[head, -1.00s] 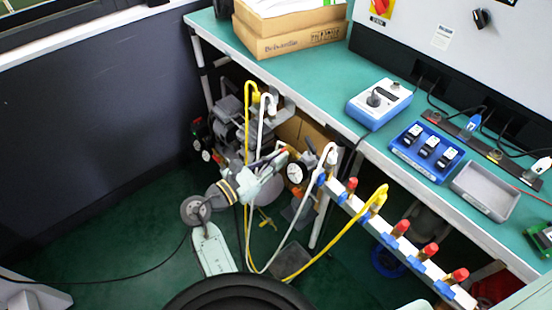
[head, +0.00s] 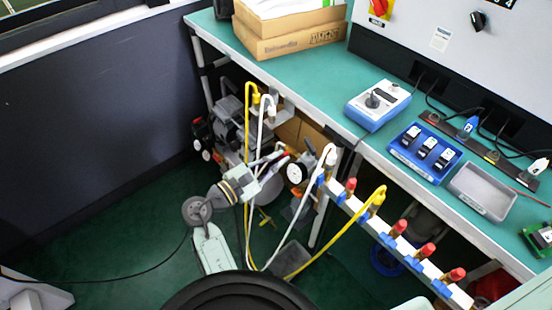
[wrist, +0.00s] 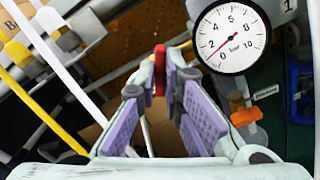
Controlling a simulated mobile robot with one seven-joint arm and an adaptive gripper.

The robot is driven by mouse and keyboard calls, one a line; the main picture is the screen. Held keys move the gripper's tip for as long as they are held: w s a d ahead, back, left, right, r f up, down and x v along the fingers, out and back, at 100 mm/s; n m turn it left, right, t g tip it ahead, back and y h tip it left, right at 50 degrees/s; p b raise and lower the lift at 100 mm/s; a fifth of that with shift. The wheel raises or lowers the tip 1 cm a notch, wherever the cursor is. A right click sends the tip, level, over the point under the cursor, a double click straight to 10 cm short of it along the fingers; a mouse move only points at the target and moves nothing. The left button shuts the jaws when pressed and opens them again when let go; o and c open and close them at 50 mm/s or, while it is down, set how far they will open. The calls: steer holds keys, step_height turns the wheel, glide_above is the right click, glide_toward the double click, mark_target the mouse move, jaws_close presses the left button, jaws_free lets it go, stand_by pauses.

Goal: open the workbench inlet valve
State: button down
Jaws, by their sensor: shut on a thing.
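A red handle (wrist: 160,70), seen edge-on in the wrist view, stands between the tips of my gripper (wrist: 158,88). The gripper's purple-padded fingers converge on it and are shut on it. It looks like the inlet valve handle, but the valve body is mostly hidden behind the fingers. In the head view my gripper (head: 276,163) is under the bench's front edge, left of a round pressure gauge (head: 294,173). The gauge shows large in the wrist view (wrist: 230,38), marked in bar, its needle pointing lower left. The handle is too small to judge its angle in the head view.
White (head: 262,130) and yellow (head: 247,125) hoses hang close beside my gripper. A manifold rail (head: 363,208) with several red-capped valves runs along the bench front to the right. The green workbench (head: 330,85) holds boxes, a blue meter and trays. Open floor lies to the left.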

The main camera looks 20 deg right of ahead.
steer(key=shift+f+m+b, duration=0.2)
steer(key=shift+m+b, duration=2.65)
steer(key=shift+m, duration=3.15)
steer(key=shift+s, duration=0.1)
steer(key=c, duration=1.7)
jaws_free()
steer(key=shift+r, duration=0.1)
steer(key=v, duration=1.2)
